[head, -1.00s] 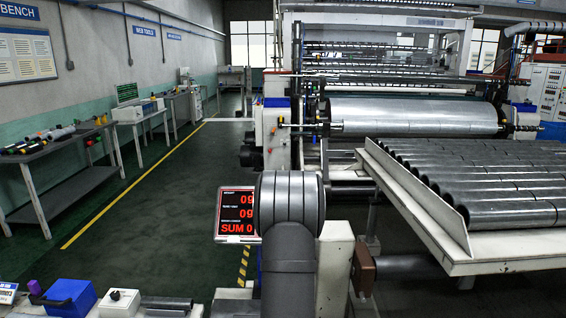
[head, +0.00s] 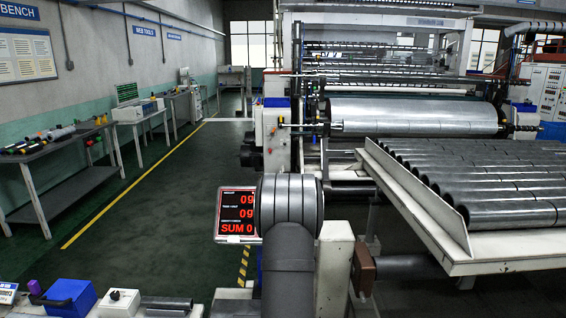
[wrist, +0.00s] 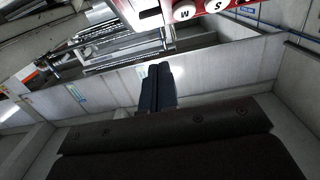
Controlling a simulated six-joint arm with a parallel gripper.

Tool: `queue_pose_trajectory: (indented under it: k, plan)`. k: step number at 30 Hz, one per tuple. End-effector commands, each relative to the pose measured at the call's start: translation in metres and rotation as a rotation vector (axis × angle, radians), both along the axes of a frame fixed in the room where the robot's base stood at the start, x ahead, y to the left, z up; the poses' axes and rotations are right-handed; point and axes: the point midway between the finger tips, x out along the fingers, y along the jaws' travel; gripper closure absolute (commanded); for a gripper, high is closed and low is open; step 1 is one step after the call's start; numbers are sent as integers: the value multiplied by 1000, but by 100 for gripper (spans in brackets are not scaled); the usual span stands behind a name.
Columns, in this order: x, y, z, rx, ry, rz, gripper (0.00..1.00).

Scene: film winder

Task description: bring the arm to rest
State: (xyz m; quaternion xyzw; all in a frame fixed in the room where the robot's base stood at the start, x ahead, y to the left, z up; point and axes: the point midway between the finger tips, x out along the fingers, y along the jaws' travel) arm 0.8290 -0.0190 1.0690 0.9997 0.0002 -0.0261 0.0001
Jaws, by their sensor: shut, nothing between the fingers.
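In the wrist view my gripper (wrist: 157,85) shows as two dark fingers side by side, closed together with nothing between them. The dark gripper body fills the bottom of that view. The fingers point toward a pale wall and machine parts, and no contact with anything is visible. In the head view a thick grey link of my arm stands upright at the bottom middle. My gripper does not show in that view.
A red display panel (head: 237,214) stands just left of my arm. A tray of metal rolls (head: 455,255) lies to the right, with the winder (head: 277,135) behind. A blue box (head: 68,299) and a white button box (head: 118,304) lie front left. The floor aisle is clear.

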Motion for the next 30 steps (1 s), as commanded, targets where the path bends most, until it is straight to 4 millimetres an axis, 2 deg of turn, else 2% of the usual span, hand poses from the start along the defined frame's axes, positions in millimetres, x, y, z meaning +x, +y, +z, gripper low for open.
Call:
queue_pose_trajectory:
  k: [12, 20, 30]
  plan:
    - [-70, 0, 4, 0, 0, -1, 100]
    - [-100, -41, 20, 169, 37, -109, 100]
    - [-148, -86, 35, 406, 70, -252, 100]
